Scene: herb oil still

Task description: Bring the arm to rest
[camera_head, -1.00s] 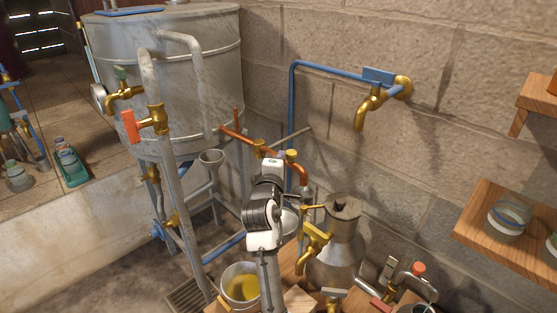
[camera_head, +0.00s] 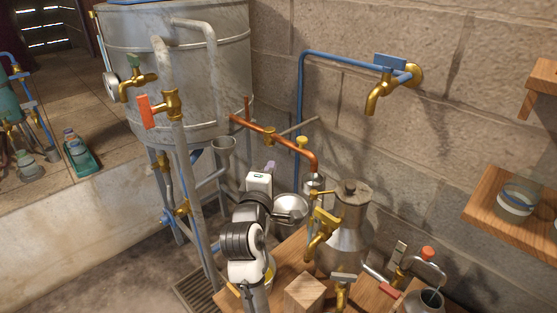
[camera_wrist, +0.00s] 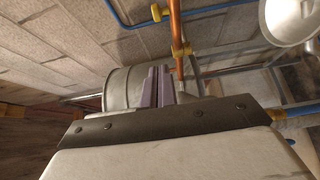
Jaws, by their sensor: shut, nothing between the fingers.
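My gripper (camera_head: 270,166) is in the middle of the head view, held up in front of the still's copper pipe and left of the metal flask. Its two purple fingers (camera_wrist: 157,88) show close together in the wrist view, shut with nothing between them. The grey metal tank (camera_wrist: 120,88) is behind the fingers there. My white and black arm links rise from the bottom of the head view and partly hide the wooden bench and the bowl of yellow liquid behind them.
A metal flask with a brass tap (camera_head: 345,225) stands on the wooden bench (camera_head: 290,258). A copper pipe (camera_head: 272,133) runs from the large tank (camera_head: 185,70). A wooden shelf (camera_head: 490,207) is at right, a wall tap (camera_head: 378,92) above.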

